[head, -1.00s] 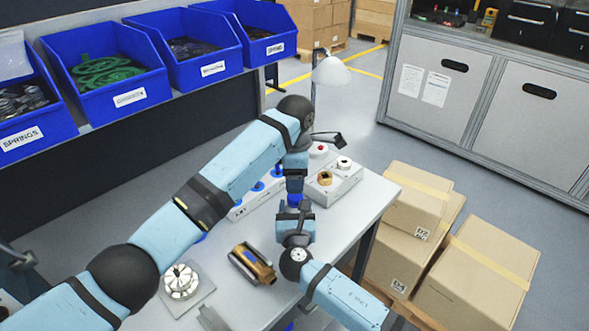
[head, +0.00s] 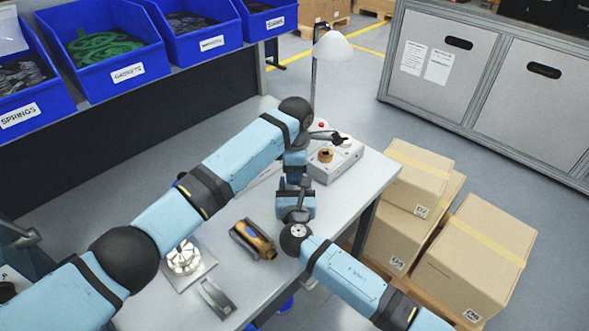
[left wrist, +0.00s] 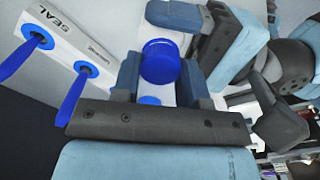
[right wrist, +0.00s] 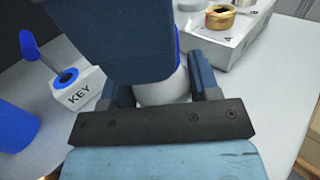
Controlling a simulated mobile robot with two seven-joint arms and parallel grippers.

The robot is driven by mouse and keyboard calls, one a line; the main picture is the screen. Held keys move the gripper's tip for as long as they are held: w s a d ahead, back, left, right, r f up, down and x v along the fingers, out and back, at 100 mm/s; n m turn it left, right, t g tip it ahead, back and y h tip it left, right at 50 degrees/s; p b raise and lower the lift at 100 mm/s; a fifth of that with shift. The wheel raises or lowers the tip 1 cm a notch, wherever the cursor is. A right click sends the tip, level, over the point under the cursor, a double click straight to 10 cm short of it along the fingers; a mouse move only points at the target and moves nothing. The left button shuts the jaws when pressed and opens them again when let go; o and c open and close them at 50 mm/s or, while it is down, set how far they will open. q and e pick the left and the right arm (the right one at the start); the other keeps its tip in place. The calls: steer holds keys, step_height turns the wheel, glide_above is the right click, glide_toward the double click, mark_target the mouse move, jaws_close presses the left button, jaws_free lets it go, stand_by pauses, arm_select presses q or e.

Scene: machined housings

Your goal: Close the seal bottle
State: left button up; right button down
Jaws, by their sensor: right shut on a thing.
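My right gripper (right wrist: 163,92) is shut around a white bottle (right wrist: 165,90), which stands between its fingers. The blue cap (left wrist: 160,62) is between the fingers of my left gripper (left wrist: 161,78), seen nearly from above. Whether those fingers press on it or only stand around it, I cannot tell. In the right wrist view a thin blue strip of the cap (right wrist: 178,48) shows just above the white bottle, mostly hidden by my left gripper. Whether cap and bottle touch is hidden. In the head view the left gripper (head: 294,181) is directly above the right gripper (head: 294,206).
A white box (head: 338,163) with a brass ring (head: 326,155) stands behind. A brass-and-dark housing (head: 252,240), a white chuck (head: 184,258) and a metal bracket (head: 213,298) are nearer.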

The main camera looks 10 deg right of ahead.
arm_select(q)
steer(key=m, duration=0.5)
steer(key=shift+s+m, duration=0.1)
steer(key=shift+m, duration=0.3)
steer(key=m, duration=0.4)
steer(key=shift+f, duration=0.1)
steer(key=m, duration=0.6)
steer(key=shift+d, duration=0.1)
steer(key=m, duration=0.4)
steer(key=shift+m, duration=0.4)
steer(key=m, duration=1.7)
steer(key=shift+m, duration=0.3)
steer(key=m, duration=0.4)
steer(key=shift+f+m, duration=0.1)
steer(key=shift+m, duration=0.3)
steer(key=o, duration=1)
steer(key=shift+d, duration=0.1)
